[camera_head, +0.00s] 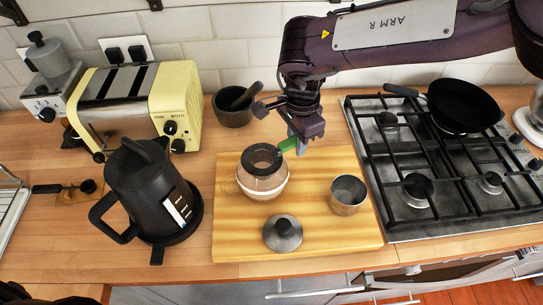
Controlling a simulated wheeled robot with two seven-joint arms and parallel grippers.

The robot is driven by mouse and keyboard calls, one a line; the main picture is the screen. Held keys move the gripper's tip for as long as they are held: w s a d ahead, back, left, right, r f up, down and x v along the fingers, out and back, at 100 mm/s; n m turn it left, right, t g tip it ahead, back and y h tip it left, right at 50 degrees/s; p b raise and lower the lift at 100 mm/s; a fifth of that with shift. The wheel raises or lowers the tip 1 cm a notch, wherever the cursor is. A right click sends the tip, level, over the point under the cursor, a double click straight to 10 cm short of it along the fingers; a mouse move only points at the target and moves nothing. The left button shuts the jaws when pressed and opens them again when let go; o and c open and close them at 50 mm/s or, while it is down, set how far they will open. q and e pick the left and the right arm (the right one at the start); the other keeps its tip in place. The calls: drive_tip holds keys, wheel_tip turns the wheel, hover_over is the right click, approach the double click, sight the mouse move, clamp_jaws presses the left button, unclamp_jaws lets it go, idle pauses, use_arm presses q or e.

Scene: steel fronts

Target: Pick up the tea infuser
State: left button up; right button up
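A round cream and tan pot (262,185) stands open on the wooden board (320,245). A dark grey ring (262,152) shows in its mouth. A steel cup-shaped vessel (347,196) stands upright on the board to the right. I cannot tell for sure which of these is the tea infuser. A round grey lid with a black knob (283,235) lies in front of the pot. My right gripper (297,143) points down just behind and right of the pot, beside a small green piece (288,144). Its finger opening and any hold are unclear. My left gripper is out of view.
A black kettle (150,190) and cream toaster (140,102) stand left of the board. A stone mortar with pestle (233,112) is behind it. A gas hob (440,170) with a black pan (462,105) is on the right.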

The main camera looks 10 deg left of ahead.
clamp_jaws()
drive_tip(key=shift+r, duration=0.15)
drive_tip(key=shift+r, duration=0.25)
wheel_tip(320, 180, up, 19)
drive_tip(key=b, duration=0.2)
drive_tip(key=shift+r, duration=0.15)
